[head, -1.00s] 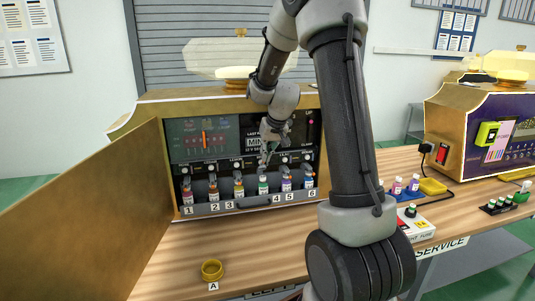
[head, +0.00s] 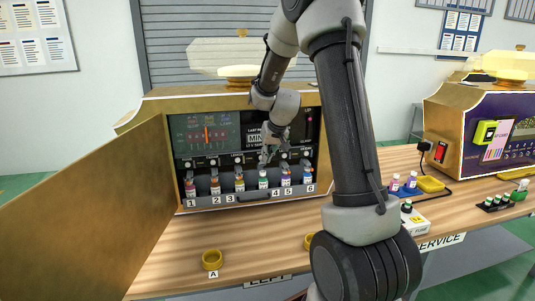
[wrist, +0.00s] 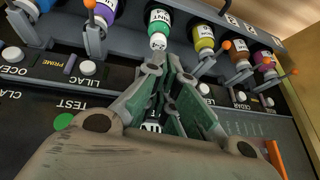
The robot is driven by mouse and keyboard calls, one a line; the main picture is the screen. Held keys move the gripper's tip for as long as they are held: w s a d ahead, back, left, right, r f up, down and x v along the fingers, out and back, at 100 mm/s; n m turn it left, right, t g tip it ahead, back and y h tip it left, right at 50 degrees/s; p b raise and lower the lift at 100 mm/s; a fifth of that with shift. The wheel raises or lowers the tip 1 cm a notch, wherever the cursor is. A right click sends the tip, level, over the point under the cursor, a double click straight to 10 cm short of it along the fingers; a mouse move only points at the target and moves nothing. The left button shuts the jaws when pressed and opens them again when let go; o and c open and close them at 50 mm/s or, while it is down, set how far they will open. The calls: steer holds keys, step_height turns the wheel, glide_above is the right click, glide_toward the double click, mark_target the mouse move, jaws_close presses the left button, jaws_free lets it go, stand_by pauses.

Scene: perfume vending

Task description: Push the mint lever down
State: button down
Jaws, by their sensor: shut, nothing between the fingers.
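The mint bottle (head: 263,180), with a green label, stands in the row of bottles inside the open gold machine (head: 148,118). It also shows in the wrist view (wrist: 158,22), top centre, where labels appear upside down. My gripper (wrist: 167,62) is shut and empty, its fingertips close in front of the mint bottle's white cap. In the head view my gripper (head: 266,154) is at the panel just above that bottle. The mint lever is hidden behind my fingers, so its position and any contact cannot be told.
The open gold door (head: 90,215) is at the left.

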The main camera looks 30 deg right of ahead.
steer(key=s+f, duration=0.3)
steer(key=f, duration=0.3)
steer(key=shift+s+a, duration=0.15)
steer(key=shift+a, duration=0.3)
stand_by(0.6)
